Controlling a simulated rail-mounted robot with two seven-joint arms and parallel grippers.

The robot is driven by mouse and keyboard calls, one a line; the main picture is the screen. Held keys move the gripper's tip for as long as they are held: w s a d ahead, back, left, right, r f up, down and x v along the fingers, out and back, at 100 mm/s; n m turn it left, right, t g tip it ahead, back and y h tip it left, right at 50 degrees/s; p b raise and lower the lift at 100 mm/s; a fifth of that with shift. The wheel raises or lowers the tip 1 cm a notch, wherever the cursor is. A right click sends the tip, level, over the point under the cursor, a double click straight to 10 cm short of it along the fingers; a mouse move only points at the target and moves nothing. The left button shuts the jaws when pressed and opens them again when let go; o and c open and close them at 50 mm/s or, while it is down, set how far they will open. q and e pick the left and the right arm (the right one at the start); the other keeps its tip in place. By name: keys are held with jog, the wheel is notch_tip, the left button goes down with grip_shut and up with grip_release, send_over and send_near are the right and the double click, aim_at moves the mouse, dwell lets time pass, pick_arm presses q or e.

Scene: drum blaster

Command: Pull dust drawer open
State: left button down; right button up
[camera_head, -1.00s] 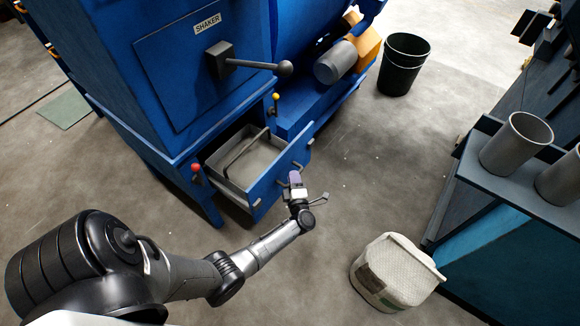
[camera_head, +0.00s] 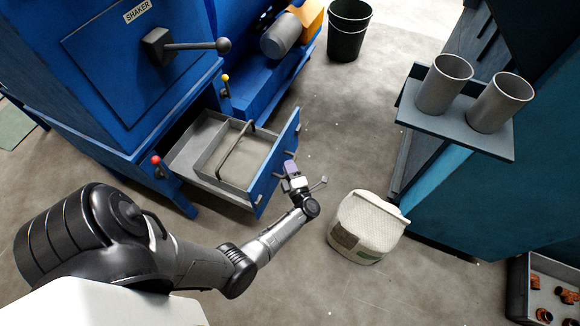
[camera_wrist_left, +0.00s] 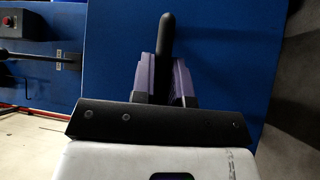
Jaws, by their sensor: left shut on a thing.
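The dust drawer (camera_head: 278,168) has a blue front and sticks far out of the blue shaker cabinet (camera_head: 160,100). A grey pan (camera_head: 236,168) with a bar handle sits inside the drawer. My left gripper (camera_head: 288,170) is at the outer face of the drawer front. In the left wrist view its purple fingers (camera_wrist_left: 163,78) are shut on the dark drawer handle (camera_wrist_left: 167,38), which stands out from the blue panel. The gripper hides part of the handle. My right gripper is not in view.
A white sack (camera_head: 367,226) stands on the floor right of my left gripper. A blue bench with grey cups (camera_head: 444,84) stands at the right. A black bucket (camera_head: 349,30) is at the back. A lever with a ball (camera_head: 222,45) juts above the drawer. Floor between drawer and sack is clear.

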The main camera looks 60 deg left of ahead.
pick_arm(q)
jog(key=c, duration=1.1)
grip_release()
jog(key=shift+p+v, duration=0.7)
jog(key=shift+v, duration=3.05)
